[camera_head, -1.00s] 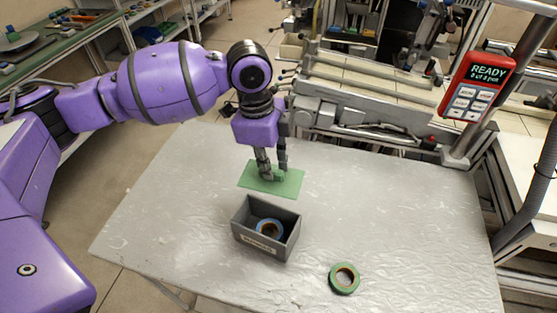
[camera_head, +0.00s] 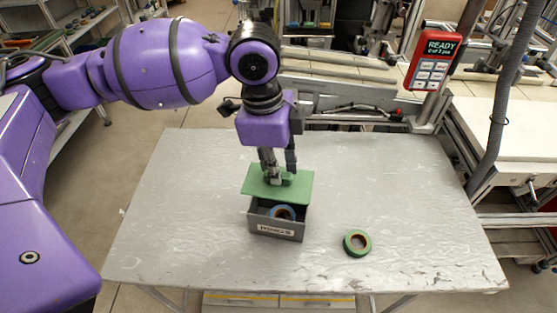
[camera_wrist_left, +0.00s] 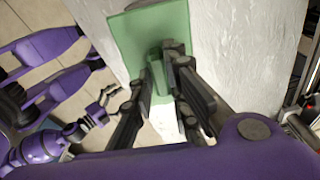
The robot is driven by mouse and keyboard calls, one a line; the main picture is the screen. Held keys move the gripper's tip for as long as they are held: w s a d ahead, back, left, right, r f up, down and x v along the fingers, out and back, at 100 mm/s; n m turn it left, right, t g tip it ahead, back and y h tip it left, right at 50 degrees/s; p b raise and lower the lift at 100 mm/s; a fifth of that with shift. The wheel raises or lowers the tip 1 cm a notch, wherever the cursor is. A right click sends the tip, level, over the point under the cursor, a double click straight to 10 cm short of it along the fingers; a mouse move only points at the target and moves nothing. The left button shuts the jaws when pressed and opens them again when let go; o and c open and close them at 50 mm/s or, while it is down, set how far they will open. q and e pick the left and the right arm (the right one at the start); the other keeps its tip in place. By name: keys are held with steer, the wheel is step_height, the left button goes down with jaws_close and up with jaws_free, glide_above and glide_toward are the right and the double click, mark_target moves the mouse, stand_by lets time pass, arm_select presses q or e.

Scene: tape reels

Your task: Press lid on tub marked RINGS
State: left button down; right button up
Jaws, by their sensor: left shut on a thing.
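The green lid (camera_head: 301,188) is a flat plate with a raised grip. My left gripper (camera_head: 279,179) is shut on that grip, and the left wrist view also shows the lid (camera_wrist_left: 125,35) between and beyond its fingers. The lid hangs over the back part of the grey tub (camera_head: 259,226). I cannot tell whether it touches the rim. The tub's front stays open and shows a blue tape reel (camera_head: 281,212) inside. A white label is on its front wall, too small to read surely. What looks like my right gripper (camera_wrist_left: 96,108) shows in the left wrist view, its opening unclear.
A green tape reel (camera_head: 357,243) lies on the grey table (camera_head: 420,210) right of the tub. A red device reading READY (camera_head: 434,61) is mounted at the back right. The table is clear around the tub and reel.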

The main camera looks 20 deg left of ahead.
mark_target(277, 187)
arm_select(q)
steer(key=shift+s, duration=0.1)
steer(key=shift+d+f, duration=0.1)
steer(key=shift+f, duration=0.2)
step_height(277, 187, down, 3)
steer(key=shift+b, duration=1.2)
step_height(277, 187, down, 3)
steer(key=shift+r+b, duration=0.2)
steer(key=shift+b, duration=0.8)
steer(key=shift+f, duration=0.55)
steer(key=c, duration=1.6)
jaws_free()
steer(key=r, duration=0.4)
steer(key=a+r, duration=0.1)
steer(key=r, duration=0.7)
steer(key=shift+a, duration=0.25)
arm_select(e)
steer(key=f, duration=0.1)
steer(key=s+f, duration=0.1)
steer(key=d+f, duration=0.1)
steer(key=f, duration=0.1)
steer(key=shift+s, duration=0.15)
arm_select(q)
steer(key=shift+f, duration=0.1)
arm_select(e)
steer(key=shift+r, duration=0.1)
